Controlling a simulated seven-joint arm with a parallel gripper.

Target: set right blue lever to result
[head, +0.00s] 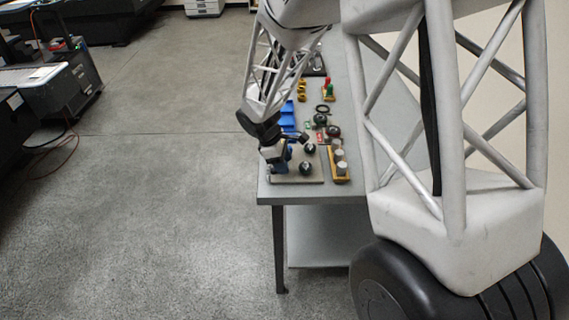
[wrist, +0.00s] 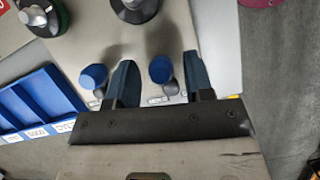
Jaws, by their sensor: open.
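Two levers with blue round knobs stand on a light panel in the wrist view: the left blue lever (wrist: 94,76) and the right blue lever (wrist: 162,69). My gripper (wrist: 160,75) is open, its fingers on either side of the right blue knob. Its left finger stands between the two levers. I cannot tell whether either finger touches a knob. A small printed label (wrist: 158,100) beside the right lever is partly visible and too small to read surely. In the head view my gripper (head: 280,155) is low over the panel (head: 308,178) at the bench's near end, hiding the levers.
A wooden block with grey cylinders (head: 340,168) stands close at right. The bench edge (head: 262,190) is near.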

